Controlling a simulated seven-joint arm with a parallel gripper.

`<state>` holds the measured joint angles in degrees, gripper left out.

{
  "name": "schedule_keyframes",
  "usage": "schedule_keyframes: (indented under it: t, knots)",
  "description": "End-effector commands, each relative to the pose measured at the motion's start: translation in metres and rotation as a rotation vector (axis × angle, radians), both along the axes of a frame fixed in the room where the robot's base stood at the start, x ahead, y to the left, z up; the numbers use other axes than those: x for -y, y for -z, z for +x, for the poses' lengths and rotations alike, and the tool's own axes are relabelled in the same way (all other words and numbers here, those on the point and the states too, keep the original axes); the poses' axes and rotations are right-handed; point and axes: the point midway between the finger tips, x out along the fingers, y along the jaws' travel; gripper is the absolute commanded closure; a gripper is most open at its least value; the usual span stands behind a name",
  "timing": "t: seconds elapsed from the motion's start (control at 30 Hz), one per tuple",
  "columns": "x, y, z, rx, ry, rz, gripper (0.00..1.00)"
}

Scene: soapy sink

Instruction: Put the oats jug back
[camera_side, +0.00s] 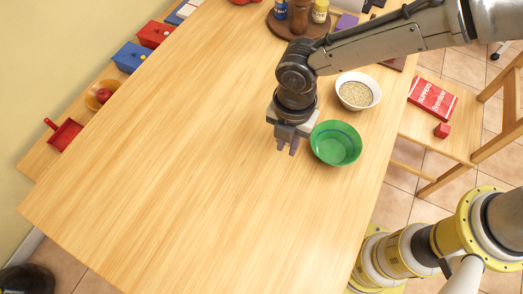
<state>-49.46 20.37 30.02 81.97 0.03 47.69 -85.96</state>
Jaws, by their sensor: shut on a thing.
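My gripper (287,146) is over the right half of the table, pointing down, its fingertips close together. Directly right of it is a round, open green vessel (336,144) that looks empty. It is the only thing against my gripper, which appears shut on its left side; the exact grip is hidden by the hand. I cannot see a handle or tell whether the vessel is clear of the table. A white bowl (357,105) with pale oats (356,93) stands just behind it.
A round brown tray (284,30) with several jars stands at the back. A side shelf at left holds a red box (155,34), a blue box (131,56) and a red scoop (65,134). A red book (432,98) lies on the chair. The table's left and front are clear.

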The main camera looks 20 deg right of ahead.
Motion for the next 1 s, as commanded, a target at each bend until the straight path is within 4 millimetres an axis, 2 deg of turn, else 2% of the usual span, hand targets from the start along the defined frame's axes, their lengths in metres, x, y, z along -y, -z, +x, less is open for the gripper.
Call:
schedule_keyframes:
  t: [0.03, 0.2, 0.33, 0.57, 0.8, 1.0]
  knots:
    - [-0.009, 0.006, 0.008, 0.001, 0.0, 0.001, 1.0]
    - [-0.027, 0.036, 0.023, -0.001, 0.001, -0.001, 1.0]
    - [-0.037, 0.051, 0.032, 0.001, 0.001, 0.001, 1.0]
    - [-0.043, 0.061, 0.038, 0.001, 0.001, 0.001, 1.0]
    - [-0.045, 0.091, 0.039, 0.0, 0.001, 0.0, 1.0]
    - [-0.045, 0.093, 0.039, 0.002, 0.001, 0.002, 1.0]
